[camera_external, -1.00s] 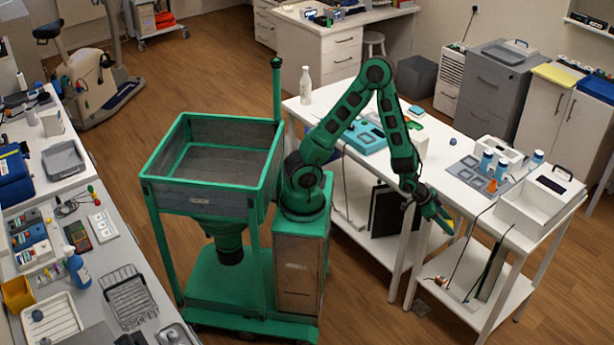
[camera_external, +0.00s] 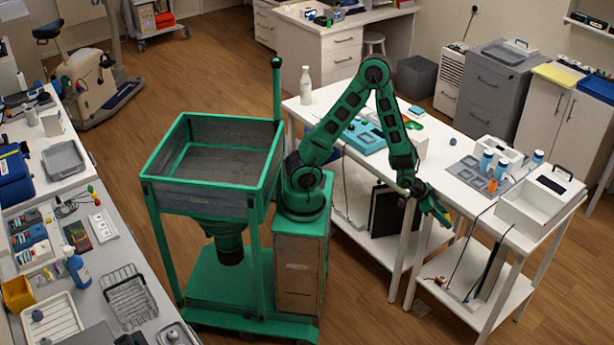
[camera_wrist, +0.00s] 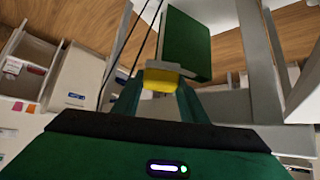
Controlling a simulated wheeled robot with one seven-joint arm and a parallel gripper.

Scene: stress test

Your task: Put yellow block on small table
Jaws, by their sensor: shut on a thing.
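A yellow block (camera_wrist: 161,80) sits between the fingertips of my gripper (camera_wrist: 160,88) in the wrist view, and the gripper is shut on it. In the outside view my gripper (camera_external: 438,212) hangs at the front edge of the white tables, and the block is largely hidden there. The right white table (camera_external: 462,203) stands just right of my gripper and has a lower shelf (camera_external: 476,306). A longer white table (camera_external: 345,110) adjoins it on the left. I cannot tell for sure which one is the small table.
A white box (camera_external: 541,203), blue-capped bottles (camera_external: 487,161) and a grey mat (camera_external: 466,176) occupy the right table. A teal tray (camera_external: 365,137) and a white bottle (camera_external: 306,86) are on the left one. A green panel (camera_wrist: 190,45) shows beyond the block.

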